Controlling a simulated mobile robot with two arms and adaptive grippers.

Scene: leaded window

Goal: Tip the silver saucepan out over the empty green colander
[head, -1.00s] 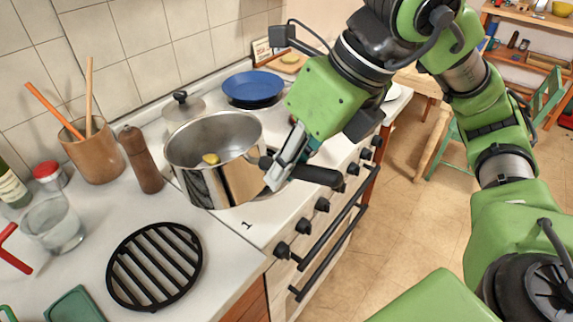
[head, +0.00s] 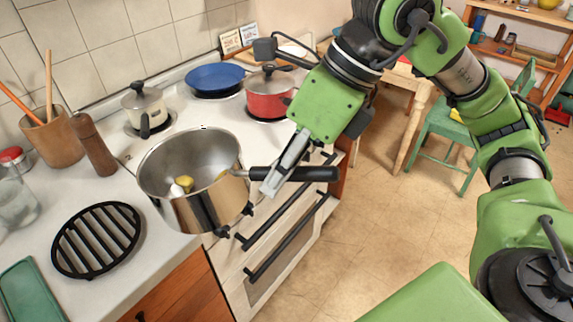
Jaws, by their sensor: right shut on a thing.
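The silver saucepan (head: 190,207) hangs roughly upright near the front edge of the counter and stove. A few small pieces, yellow (head: 186,182) and whitish, lie inside it. I cannot see a green colander in this view. My left gripper is out of view.
The stove behind holds a cream pot (head: 145,108), a blue pan (head: 215,77) and a red pot (head: 268,98). A black grate (head: 97,240), a green tray (head: 32,290), a pepper mill (head: 93,146) and a utensil crock (head: 52,140) stand left.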

